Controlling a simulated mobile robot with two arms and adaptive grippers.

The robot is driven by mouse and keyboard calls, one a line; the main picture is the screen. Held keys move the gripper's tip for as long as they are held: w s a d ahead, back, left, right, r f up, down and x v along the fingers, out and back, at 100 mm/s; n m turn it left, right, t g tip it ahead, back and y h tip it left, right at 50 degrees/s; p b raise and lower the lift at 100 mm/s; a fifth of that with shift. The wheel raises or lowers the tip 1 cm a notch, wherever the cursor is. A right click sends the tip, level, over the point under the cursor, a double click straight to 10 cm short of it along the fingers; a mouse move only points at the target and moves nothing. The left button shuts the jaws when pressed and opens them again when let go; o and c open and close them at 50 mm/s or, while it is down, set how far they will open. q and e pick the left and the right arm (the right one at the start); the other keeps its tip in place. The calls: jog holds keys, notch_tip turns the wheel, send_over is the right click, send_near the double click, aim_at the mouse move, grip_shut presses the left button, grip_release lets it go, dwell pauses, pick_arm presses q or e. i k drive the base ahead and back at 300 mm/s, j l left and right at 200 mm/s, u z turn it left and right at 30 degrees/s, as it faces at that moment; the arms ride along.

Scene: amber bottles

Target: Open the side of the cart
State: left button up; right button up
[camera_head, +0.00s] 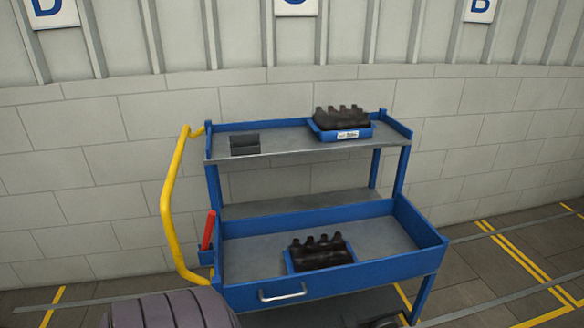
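The blue and grey cart (300,222) stands against the wall, with an upper shelf (285,142) and a lower tray. The tray's front side panel (350,280) is upright and appears closed, running between the corner posts. A silver handle (283,293) is fixed on the panel's left part. A yellow push bar (168,205) rises at the cart's left end. Neither of my grippers can be made out in the head view.
Another crate of dark bottles (319,252) sits in the lower tray. A red handle (208,230) stands at the left. Floor shows at right.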

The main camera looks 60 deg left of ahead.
aim_at(243, 297)
jog(key=j+u, duration=0.1)
jog(key=u, duration=1.3)
jog(key=k+j, duration=0.05)
